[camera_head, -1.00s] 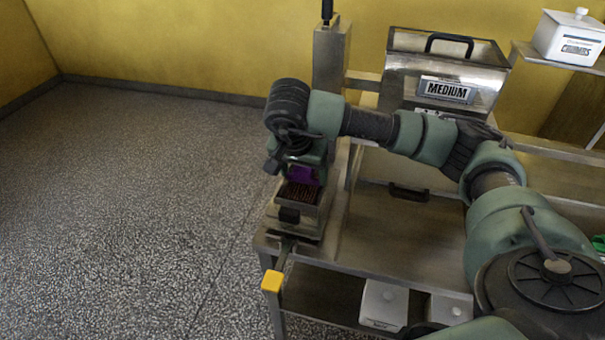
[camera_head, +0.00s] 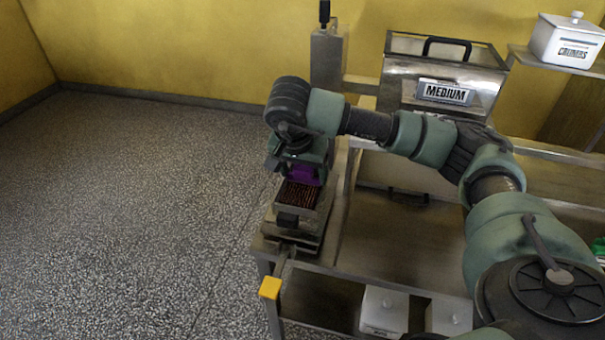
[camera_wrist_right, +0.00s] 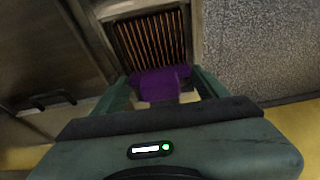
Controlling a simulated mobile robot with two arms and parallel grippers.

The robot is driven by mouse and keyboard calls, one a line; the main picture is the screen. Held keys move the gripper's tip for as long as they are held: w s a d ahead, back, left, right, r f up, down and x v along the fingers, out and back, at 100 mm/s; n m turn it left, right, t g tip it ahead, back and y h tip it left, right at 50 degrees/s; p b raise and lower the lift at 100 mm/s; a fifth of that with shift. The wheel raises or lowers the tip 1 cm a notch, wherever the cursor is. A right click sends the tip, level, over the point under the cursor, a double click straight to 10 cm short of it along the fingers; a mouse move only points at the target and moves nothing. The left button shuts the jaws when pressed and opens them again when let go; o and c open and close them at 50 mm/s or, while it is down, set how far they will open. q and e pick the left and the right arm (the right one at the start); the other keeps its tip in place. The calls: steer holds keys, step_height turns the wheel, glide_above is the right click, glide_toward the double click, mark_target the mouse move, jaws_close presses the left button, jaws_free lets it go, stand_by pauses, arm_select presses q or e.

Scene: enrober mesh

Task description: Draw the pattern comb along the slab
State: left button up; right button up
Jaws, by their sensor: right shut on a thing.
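The slab (camera_head: 298,196) is dark brown with lighter lines along it and lies in a metal tray at the left end of the steel table. It also shows in the right wrist view (camera_wrist_right: 152,40). The purple pattern comb (camera_head: 304,173) is between the fingers of my right gripper (camera_head: 300,160), at the far end of the lined part. In the right wrist view the comb (camera_wrist_right: 160,80) sits between both fingertips, and its lower edge is hidden. Whether it touches the slab is unclear. My left gripper is out of view.
A steel hopper labelled MEDIUM (camera_head: 446,92) stands behind my right arm. A white CRUMBS box (camera_head: 567,42) is on the right shelf. White containers (camera_head: 384,310) sit on the lower shelf. A yellow-ended lever (camera_head: 270,288) sticks out at the table's front left corner. Open floor lies left.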

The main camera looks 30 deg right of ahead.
steer(key=shift+w+d+b, duration=0.5)
steer(key=shift+w+d, duration=0.05)
steer(key=shift+d, duration=0.15)
stand_by(0.7)
steer(key=shift+w+d+f, duration=0.1)
steer(key=shift+w+d, duration=0.55)
steer(key=shift+d, duration=0.1)
stand_by(0.6)
steer(key=shift+w+d+r+p, duration=0.15)
steer(key=shift+r+p, duration=0.35)
steer(key=shift+r, duration=0.45)
steer(key=shift+r+p, duration=1.75)
steer(key=shift+r, duration=0.85)
steer(key=shift+f, duration=0.1)
